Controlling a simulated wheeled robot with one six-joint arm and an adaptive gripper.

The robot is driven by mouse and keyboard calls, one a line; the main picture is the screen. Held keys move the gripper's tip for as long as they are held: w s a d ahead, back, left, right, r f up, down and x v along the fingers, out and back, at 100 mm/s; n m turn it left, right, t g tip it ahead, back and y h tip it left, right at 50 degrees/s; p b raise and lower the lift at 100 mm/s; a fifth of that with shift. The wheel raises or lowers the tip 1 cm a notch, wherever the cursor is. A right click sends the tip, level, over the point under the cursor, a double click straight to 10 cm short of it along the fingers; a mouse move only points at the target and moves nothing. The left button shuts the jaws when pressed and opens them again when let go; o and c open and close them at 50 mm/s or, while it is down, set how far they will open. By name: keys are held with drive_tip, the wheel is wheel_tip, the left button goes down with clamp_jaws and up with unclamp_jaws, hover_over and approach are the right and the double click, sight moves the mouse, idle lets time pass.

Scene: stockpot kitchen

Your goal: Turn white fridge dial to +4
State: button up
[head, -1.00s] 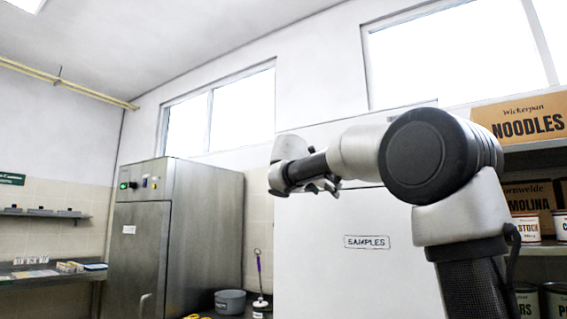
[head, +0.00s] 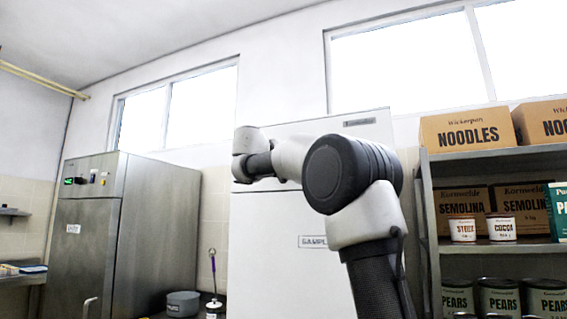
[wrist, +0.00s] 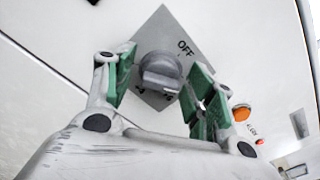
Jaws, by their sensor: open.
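The white fridge (head: 262,215) stands in the middle of the head view, marked with a SAMPLES label, partly hidden by my arm. In the wrist view its grey dial (wrist: 160,72) sits on a grey diamond-shaped plate (wrist: 168,28). OFF is printed at the plate's upper right; marks below the knob are partly covered and unreadable. My gripper (wrist: 162,66) is open, its green-padded fingers on either side of the dial. A gap shows between pads and knob. In the head view the fingers cannot be made out.
An orange lamp (wrist: 241,112) and a small red light (wrist: 260,141) lie right of the gripper on the panel. A steel cabinet (head: 150,225) stands left of the fridge. A shelf (head: 485,160) with boxes and tins stands at right.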

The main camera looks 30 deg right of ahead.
drive_tip(key=shift+c, duration=0.3)
drive_tip(key=shift+d, duration=0.1)
drive_tip(key=c, duration=0.9)
drive_tip(key=shift+c, duration=0.2)
